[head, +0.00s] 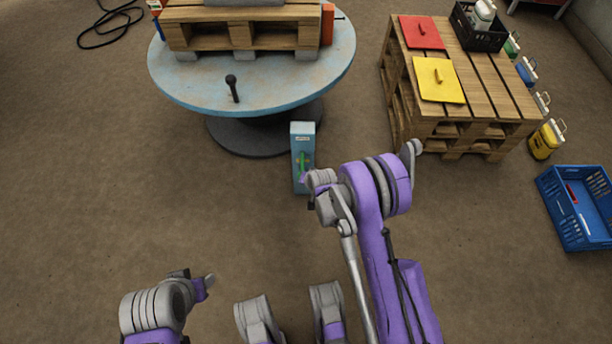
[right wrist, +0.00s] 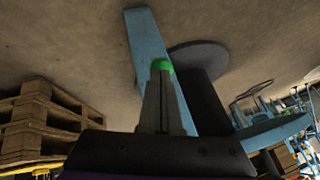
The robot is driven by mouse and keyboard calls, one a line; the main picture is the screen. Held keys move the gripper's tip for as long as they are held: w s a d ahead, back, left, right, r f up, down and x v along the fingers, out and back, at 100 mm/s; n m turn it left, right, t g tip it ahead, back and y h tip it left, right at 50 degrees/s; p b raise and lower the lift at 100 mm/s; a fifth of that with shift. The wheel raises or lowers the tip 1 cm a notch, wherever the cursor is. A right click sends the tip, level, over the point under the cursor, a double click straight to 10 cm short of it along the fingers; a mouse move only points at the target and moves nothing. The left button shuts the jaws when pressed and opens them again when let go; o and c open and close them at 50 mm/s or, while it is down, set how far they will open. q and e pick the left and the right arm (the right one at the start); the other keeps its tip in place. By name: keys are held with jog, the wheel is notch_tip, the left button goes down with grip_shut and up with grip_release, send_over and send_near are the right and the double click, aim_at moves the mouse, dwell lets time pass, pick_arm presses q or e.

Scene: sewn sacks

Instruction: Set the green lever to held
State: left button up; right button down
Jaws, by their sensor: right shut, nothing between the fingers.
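The green lever (head: 303,160) is on the front of a narrow light-blue upright box (head: 302,129) standing on the floor in front of the round table. My right gripper (head: 306,179) is at the lower front of this box, just below the visible green part. In the right wrist view, the fingers (right wrist: 161,72) are shut and empty, with their tips overlapping the green lever (right wrist: 162,64). I cannot tell whether they touch it. They hide the rest of the lever and its setting. My left gripper (head: 207,284) is low at the left, far from the box; its jaws are unclear.
The round blue table (head: 190,88) behind the box bears a pallet and a small black stick (head: 233,90). A pallet stack (head: 480,85) at the right bears red and yellow plates. A blue crate (head: 555,205) is at the far right. The floor left of the box is clear.

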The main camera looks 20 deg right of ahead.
pick_arm(q)
jog(key=shift+s, duration=0.1)
pick_arm(e)
jog(key=shift+w+f, duration=0.1)
jog(key=shift+f, duration=0.9)
jog(key=shift+f, duration=0.1)
pick_arm(q)
jog(key=s+r+p, duration=0.2)
jog(key=p, duration=0.1)
jog(key=shift+s+d+r, duration=0.1)
jog(key=shift+r, duration=0.25)
pick_arm(e)
jog(key=s+r, duration=0.5)
jog(key=s, duration=0.7)
jog(key=shift+d+r, duration=0.15)
jog(key=shift+r, duration=0.25)
